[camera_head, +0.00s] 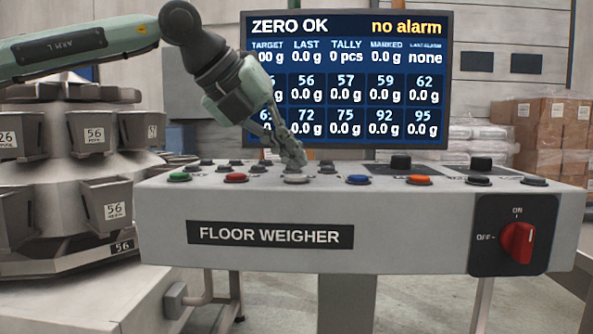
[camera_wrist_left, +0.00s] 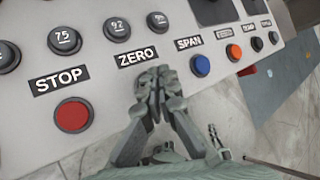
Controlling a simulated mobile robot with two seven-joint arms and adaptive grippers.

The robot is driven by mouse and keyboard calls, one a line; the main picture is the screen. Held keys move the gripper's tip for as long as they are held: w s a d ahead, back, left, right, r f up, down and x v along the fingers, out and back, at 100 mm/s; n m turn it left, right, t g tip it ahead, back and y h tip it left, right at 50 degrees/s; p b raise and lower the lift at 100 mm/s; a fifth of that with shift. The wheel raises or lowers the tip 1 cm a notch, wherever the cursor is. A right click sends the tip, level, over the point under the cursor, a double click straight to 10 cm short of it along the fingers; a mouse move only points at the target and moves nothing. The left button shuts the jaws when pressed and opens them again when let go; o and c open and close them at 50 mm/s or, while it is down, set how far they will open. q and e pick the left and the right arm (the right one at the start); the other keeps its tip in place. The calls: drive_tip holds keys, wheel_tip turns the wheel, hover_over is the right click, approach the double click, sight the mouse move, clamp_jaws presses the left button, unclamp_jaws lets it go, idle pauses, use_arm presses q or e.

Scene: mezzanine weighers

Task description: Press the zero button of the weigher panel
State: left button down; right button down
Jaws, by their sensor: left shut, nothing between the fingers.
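The weigher panel (camera_head: 400,230) is a grey console marked FLOOR WEIGHER with a row of coloured buttons on its top. The white button (camera_head: 297,179) stands between the red and blue ones, in the place below the ZERO label (camera_wrist_left: 137,57). My left gripper (camera_head: 296,160) is shut and empty, pointing down at this white button. In the wrist view its fingertips (camera_wrist_left: 155,78) cover the button's place below the label. I cannot tell whether they touch the button. My right gripper is not in view.
A green button (camera_head: 179,177), red button (camera_head: 235,177), blue button (camera_head: 358,180) and orange button (camera_head: 419,180) share the row. A red rotary switch (camera_head: 517,242) is at the right. The screen (camera_head: 350,80) reads ZERO OK and no alarm. Weigher hoppers (camera_head: 92,132) stand left.

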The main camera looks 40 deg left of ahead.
sight(292, 176)
use_arm(q)
drive_tip(key=shift+r, duration=0.3)
wheel_tip(292, 176, up, 5)
drive_tip(key=p, duration=0.4)
drive_tip(key=shift+f, duration=0.1)
drive_tip(key=shift+f, duration=0.1)
idle(0.8)
